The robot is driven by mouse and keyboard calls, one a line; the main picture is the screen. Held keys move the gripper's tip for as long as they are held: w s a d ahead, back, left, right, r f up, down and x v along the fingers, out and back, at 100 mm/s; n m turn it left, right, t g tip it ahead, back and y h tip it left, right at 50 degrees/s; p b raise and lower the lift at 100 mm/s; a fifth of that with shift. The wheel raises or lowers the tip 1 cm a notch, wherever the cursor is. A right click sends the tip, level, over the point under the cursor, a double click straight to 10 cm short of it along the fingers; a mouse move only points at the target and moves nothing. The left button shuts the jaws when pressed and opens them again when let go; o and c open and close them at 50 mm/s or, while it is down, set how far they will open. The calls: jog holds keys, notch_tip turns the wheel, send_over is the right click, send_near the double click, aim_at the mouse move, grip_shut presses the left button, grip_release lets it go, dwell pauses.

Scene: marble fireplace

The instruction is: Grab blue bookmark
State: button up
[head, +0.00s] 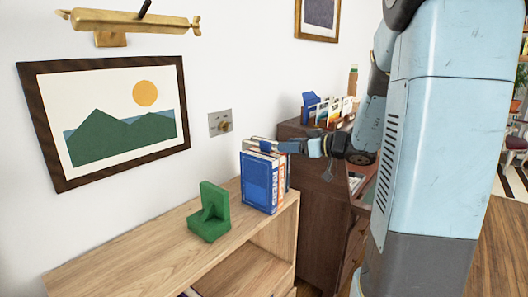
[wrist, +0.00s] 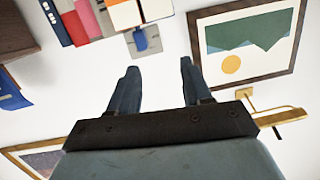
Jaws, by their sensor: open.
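A small blue tab (wrist: 140,39), which looks like the blue bookmark, juts past the edge of the books (wrist: 90,18) in the upside-down wrist view. It lies against a grey wall plate in the picture. In the head view the books (head: 262,182) stand upright at the right end of the wooden shelf, and I cannot clearly pick out the bookmark there. My gripper (head: 278,146) is just over the book tops. In the wrist view my gripper (wrist: 157,72) has its two fingers apart with nothing between them. The tab is beyond the fingertips.
A green bookend (head: 209,213) stands left of the books on the shelf (head: 150,240). The wall plate (head: 220,122) and a framed picture (head: 120,120) are behind. A dark cabinet (head: 315,200) stands right, with upright folders (head: 322,110) on top.

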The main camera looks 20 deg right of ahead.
aim_at(260, 143)
jog(key=shift+t+h, duration=0.3)
jog(key=shift+t, duration=0.2)
jog(key=w+a, duration=0.1)
jog(key=w, duration=0.1)
jog(key=w+a+f, duration=0.1)
jog(key=w, duration=0.2)
jog(key=w+a, duration=0.1)
jog(key=w, duration=0.2)
jog(key=shift+w+f, duration=0.1)
jog(key=shift+f, duration=0.25)
jog(key=shift+x, duration=2.6)
jog(key=shift+f, duration=0.1)
jog(key=shift+c, duration=0.5)
grip_shut()
